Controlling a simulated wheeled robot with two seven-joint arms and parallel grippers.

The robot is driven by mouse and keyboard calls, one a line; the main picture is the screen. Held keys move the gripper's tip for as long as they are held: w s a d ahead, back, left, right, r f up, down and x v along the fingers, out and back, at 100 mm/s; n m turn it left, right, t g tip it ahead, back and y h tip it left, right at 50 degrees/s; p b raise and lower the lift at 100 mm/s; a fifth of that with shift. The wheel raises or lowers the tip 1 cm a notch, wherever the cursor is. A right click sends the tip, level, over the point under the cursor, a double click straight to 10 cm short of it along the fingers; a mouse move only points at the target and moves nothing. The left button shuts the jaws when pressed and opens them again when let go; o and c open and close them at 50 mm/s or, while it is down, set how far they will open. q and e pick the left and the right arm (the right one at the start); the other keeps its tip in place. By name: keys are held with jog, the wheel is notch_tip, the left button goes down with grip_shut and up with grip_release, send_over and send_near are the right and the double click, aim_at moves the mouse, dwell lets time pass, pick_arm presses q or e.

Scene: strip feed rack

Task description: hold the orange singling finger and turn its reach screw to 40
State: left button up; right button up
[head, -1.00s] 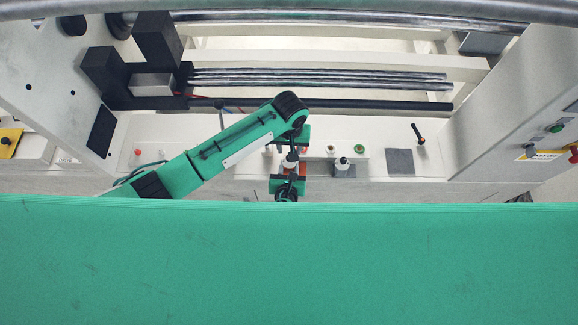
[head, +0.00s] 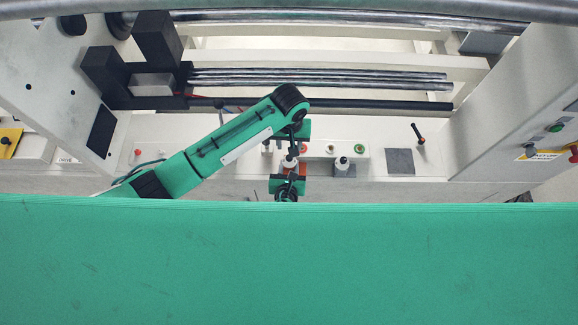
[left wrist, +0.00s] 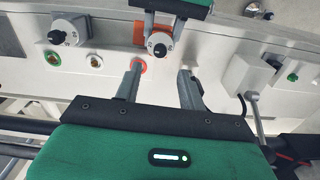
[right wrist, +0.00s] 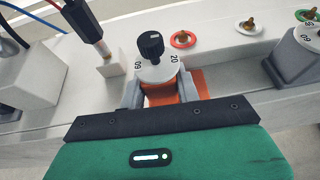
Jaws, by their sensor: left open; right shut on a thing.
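The orange singling finger (right wrist: 160,96) stands on the rack's front ledge. On top is a white dial (right wrist: 157,71) with a black knob, the reach screw (right wrist: 150,45); marks 60 and 20 show, but the exact setting is unclear. My right gripper (right wrist: 160,92) is shut on the orange body below the dial, with one finger on each side. My left gripper (left wrist: 161,74) is open and empty on the far side, facing the dial (left wrist: 158,45), which lies ahead of its fingertips, apart from them. In the head view my left arm partly hides the finger.
A grey unit (right wrist: 296,62) with a similar dial stands to the right. Red (right wrist: 183,39), white (right wrist: 249,26) and green (head: 359,148) ringed fittings sit on the ledge behind. A grey pad (head: 400,161) lies farther right.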

dwell(0.3)
pick_arm(q)
notch_tip(320, 180, up, 5)
send_over(288, 166)
jog(key=w, duration=0.2)
jog(key=f, duration=1.2)
jog(key=shift+s+d, duration=0.2)
jog(key=shift+s, duration=0.05)
jog(key=shift+c, duration=0.4)
grip_shut()
